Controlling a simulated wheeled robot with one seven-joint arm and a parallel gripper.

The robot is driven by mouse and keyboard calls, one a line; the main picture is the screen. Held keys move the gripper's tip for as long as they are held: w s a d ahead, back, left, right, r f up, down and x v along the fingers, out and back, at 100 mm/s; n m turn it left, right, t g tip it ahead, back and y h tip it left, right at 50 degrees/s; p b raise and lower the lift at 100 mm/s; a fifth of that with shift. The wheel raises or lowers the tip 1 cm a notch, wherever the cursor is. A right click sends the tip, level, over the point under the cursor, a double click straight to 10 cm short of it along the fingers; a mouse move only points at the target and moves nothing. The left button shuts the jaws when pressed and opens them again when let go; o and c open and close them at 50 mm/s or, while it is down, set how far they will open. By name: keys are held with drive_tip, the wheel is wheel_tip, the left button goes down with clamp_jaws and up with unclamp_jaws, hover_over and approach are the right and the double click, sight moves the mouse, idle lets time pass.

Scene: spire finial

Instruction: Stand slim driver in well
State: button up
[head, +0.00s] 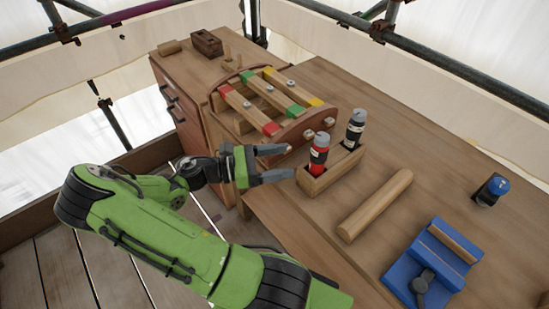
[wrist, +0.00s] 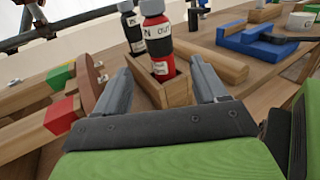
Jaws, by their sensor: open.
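A wooden holder (head: 330,174) stands on the bench with two upright cylinders in it. The nearer is a red one with a black band (head: 318,155); the farther is a dark, grey-topped one (head: 354,130). I cannot tell which, if either, is the slim driver. My gripper (head: 290,160) is open and empty, just left of the holder, its fingers pointing toward it. In the wrist view the red cylinder (wrist: 157,40), labelled "OUT", stands ahead between the fingers (wrist: 160,85), apart from them. The holder's inside is mostly hidden.
A striped wooden rack (head: 268,102) stands close behind my gripper. A wooden bar (head: 375,205) lies right of the holder, with a blue vise-like fixture (head: 430,265) beyond it. A dark, blue-topped item (head: 492,190) is farther right. The right side of the bench has free room.

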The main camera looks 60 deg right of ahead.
drive_tip(key=w+a+m+t+y, duration=0.3)
drive_tip(key=a+t+y, duration=0.1)
drive_tip(key=a+t, duration=0.25)
drive_tip(key=w+a+m+t+y, duration=0.3)
drive_tip(key=a+t+y, duration=0.15)
drive_tip(key=a, duration=0.25)
drive_tip(key=s+a+r+m+t+y, duration=0.1)
drive_tip(key=s+a+r+t+y, duration=0.1)
drive_tip(key=a+r+t, duration=0.6)
drive_tip(key=s+a+r, duration=0.1)
drive_tip(key=a+r, duration=0.1)
drive_tip(key=a, duration=0.4)
drive_tip(key=shift+r+m+t, duration=0.25)
drive_tip(key=shift+m+t, duration=0.05)
drive_tip(key=shift+t, duration=0.1)
drive_tip(key=shift+y, duration=0.25)
wheel_tip(320, 180, up, 8)
drive_tip(key=p, duration=0.7)
drive_tip(key=shift+p, duration=0.35)
drive_tip(key=shift+f, duration=0.1)
